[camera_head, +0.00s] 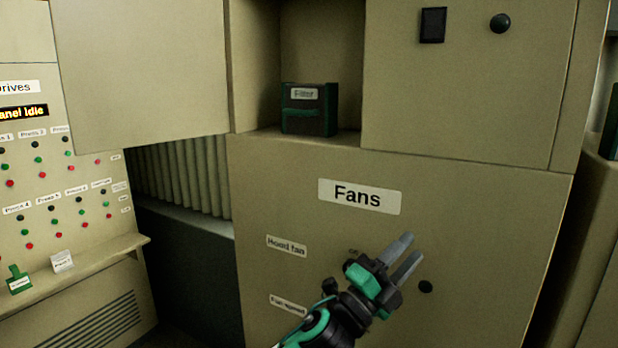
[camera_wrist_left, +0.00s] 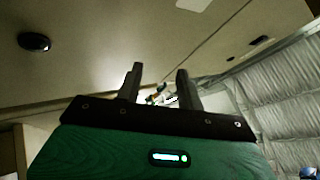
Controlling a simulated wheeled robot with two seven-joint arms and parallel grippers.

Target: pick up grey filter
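The filter (camera_head: 309,110) is a dark grey box with green edges, a green bar on its front and a "Filter" label. It sits upright in an open recess of the beige cabinet in the head view. My left gripper (camera_head: 406,252) is below and to the right of it, in front of the "Fans" panel, well apart from it. Its two grey fingers are parted with nothing between them. The left wrist view shows the same parted fingers (camera_wrist_left: 158,88). The filter is not recognisable in the left wrist view. My right gripper is not in view.
The recess has a ledge (camera_head: 345,138) and side walls around the filter. The "Fans" panel (camera_head: 359,196) lies below it. A control panel with buttons and a small shelf (camera_head: 100,258) stands at the left. A round black knob (camera_head: 500,23) projects at the upper right.

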